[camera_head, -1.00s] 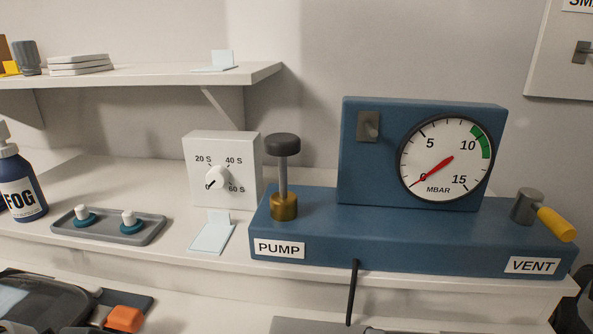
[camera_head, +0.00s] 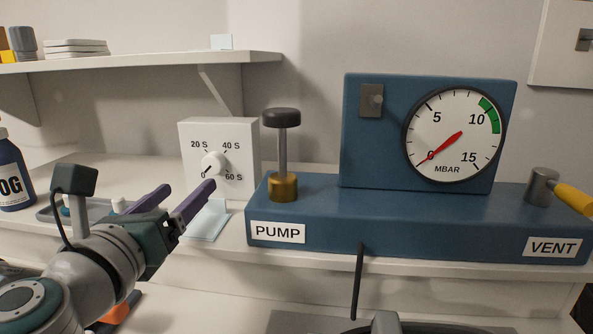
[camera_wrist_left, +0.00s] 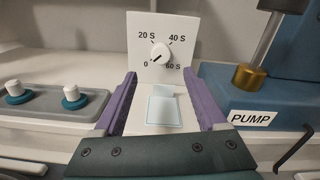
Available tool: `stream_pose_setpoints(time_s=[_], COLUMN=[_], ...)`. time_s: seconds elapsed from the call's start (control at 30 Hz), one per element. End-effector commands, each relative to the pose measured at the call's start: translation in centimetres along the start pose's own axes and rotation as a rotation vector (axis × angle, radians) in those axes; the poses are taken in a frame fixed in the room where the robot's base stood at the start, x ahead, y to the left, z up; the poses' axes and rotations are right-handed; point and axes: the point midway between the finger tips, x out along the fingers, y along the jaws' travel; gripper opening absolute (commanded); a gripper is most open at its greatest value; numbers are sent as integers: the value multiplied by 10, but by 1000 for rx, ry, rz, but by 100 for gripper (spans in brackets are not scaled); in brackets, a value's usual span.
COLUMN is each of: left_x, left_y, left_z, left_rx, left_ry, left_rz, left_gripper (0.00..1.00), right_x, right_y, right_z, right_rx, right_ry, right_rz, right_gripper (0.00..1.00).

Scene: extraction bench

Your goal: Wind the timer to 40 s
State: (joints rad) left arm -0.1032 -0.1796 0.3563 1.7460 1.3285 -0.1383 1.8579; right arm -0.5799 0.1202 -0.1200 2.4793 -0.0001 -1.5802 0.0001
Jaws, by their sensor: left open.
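The timer is a white box (camera_head: 245,150) with a round white knob (camera_head: 213,164) and marks for 0, 20 S, 40 S and 60 S. It also shows in the left wrist view (camera_wrist_left: 180,28), where the knob (camera_wrist_left: 160,54) has its dark pointer towards 0. My left gripper (camera_head: 188,187) has purple fingers, open and empty, pointing at the timer from the front. In the left wrist view the knob appears centred between and beyond the fingertips (camera_wrist_left: 160,74), with a gap. My right gripper is not in view.
A pale blue clear stand (camera_head: 208,222) sits in front of the timer. Right of it is the blue pump unit (camera_head: 330,225) with its upright plunger (camera_head: 282,150) and gauge (camera_head: 455,135). A grey tray (camera_wrist_left: 45,106) with teal-and-white knobs is at left. A shelf (camera_head: 150,62) hangs above.

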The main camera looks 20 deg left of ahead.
Motion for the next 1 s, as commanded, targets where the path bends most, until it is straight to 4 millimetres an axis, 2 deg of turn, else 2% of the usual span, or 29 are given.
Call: stream_pose_setpoints(time_s=[0.2, 0.43, 0.6, 0.83, 0.87, 1.0], left_x=[42, 74, 84, 84, 84, 84], left_y=[-1, -1, -1, -1, -1, -1], left_z=[2, 0, 1, 1, 1, 1], left_rx=[6, 9, 10, 10, 10, 10], left_ry=[-3, 0, 1, 1, 1, 1], left_rz=[-4, -4, -4, -4, -4, -4], left_gripper=[74, 74, 74, 74, 73, 57], right_x=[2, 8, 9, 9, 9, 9], right_y=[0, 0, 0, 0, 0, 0], right_z=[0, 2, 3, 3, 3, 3], right_rx=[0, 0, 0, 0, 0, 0], right_ry=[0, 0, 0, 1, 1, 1], right_rz=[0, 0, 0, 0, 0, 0], right_gripper=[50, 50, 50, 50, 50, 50])
